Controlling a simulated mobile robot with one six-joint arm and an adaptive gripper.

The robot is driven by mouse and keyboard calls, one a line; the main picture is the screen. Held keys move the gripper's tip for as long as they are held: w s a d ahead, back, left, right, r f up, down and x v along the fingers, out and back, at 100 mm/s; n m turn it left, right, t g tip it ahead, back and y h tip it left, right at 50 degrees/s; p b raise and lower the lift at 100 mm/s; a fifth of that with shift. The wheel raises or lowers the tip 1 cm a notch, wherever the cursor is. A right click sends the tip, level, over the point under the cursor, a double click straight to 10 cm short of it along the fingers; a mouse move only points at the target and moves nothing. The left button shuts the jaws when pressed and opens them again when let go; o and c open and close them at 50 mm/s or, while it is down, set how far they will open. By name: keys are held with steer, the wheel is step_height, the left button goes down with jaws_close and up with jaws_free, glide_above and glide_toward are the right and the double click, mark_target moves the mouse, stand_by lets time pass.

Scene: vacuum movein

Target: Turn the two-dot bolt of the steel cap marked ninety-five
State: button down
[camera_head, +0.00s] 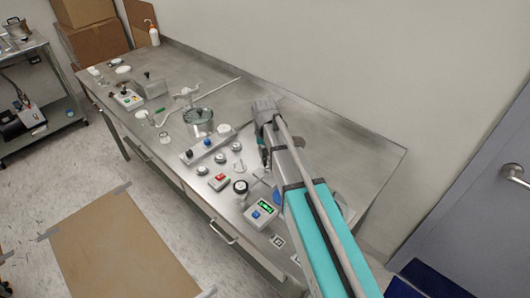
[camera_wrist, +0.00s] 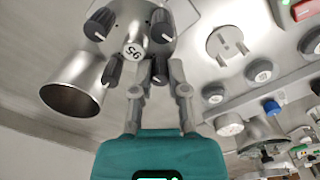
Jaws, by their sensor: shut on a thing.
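Several dark fluted bolt knobs stand around the label: upper left (camera_wrist: 98,23), upper right (camera_wrist: 162,26), lower left (camera_wrist: 112,70) and lower right (camera_wrist: 160,68). Dot marks on the knobs are too small to tell. My gripper (camera_wrist: 158,80) is closed around the lower right knob, a finger on each side. In the head view my gripper (camera_head: 265,158) is low over the bench, and my arm hides most of the cap.
An open steel cup (camera_wrist: 73,88) is left of the cap in the wrist view. A pronged grey piece (camera_wrist: 228,44) and a row of round fittings (camera_wrist: 258,71) are to the right. In the head view the bench (camera_head: 320,135) is clear behind my arm; a green-display box (camera_head: 262,212) stands near its front edge.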

stand_by(0.4)
steer(key=c, duration=0.9)
jaws_free()
